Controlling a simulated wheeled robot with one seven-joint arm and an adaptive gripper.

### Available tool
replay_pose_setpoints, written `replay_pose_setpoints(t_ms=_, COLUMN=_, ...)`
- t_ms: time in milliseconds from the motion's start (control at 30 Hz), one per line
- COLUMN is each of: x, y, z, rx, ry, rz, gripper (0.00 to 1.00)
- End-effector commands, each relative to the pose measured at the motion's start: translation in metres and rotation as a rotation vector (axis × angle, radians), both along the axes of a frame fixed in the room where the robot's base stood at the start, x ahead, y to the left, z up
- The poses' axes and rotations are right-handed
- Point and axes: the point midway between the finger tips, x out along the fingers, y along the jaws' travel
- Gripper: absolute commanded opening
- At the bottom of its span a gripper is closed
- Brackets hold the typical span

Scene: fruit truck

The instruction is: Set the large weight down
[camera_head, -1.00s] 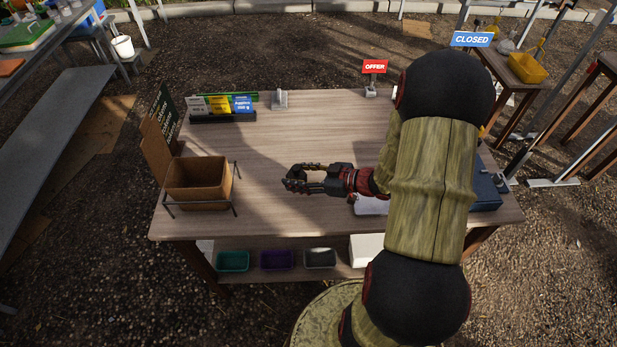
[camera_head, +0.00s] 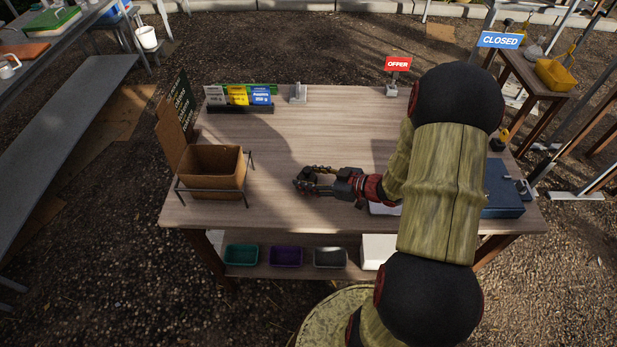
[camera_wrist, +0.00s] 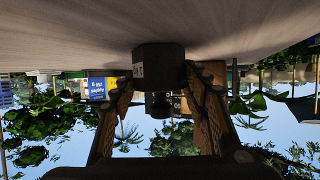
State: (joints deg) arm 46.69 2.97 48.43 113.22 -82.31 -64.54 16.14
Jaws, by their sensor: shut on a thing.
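The large weight (camera_wrist: 158,66) is a dark, faceted block with pale markings, seen between my fingers in the upside-down wrist view. My gripper (camera_wrist: 160,100) is shut on it, one finger on each side. The weight's base is at or very close to the wooden table top (camera_wrist: 60,45); I cannot tell if it touches. In the head view my gripper (camera_head: 306,180) is low over the front middle of the table (camera_head: 320,120), pointing left. There the weight cannot be told apart from the dark fingers.
A brown box (camera_head: 212,172) in a wire stand is to the left. Price cards (camera_head: 238,97), a small grey stand (camera_head: 298,94) and an OFFER sign (camera_head: 397,65) line the back. A blue case (camera_head: 503,190) is at the right. The table's middle is clear.

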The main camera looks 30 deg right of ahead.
Motion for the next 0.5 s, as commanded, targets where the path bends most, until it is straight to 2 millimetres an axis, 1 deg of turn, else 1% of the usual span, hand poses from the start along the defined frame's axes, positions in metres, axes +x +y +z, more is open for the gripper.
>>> replay_pose_setpoints(t_ms=33, x=0.0008, y=-0.0005, z=0.0000, rx=0.000, ry=-0.003, rz=-0.001, gripper=0.00)
replay_pose_setpoints(t_ms=67, x=-0.0001, y=0.0001, z=-0.0019, rx=0.001, ry=0.000, rz=0.000, gripper=0.47)
replay_pose_setpoints(t_ms=367, x=-0.0002, y=0.0001, z=-0.0016, rx=0.000, ry=0.000, rz=0.000, gripper=0.64)
replay_pose_setpoints(t_ms=500, x=-0.0001, y=0.0002, z=-0.0016, rx=0.000, ry=0.000, rz=0.000, gripper=0.64)
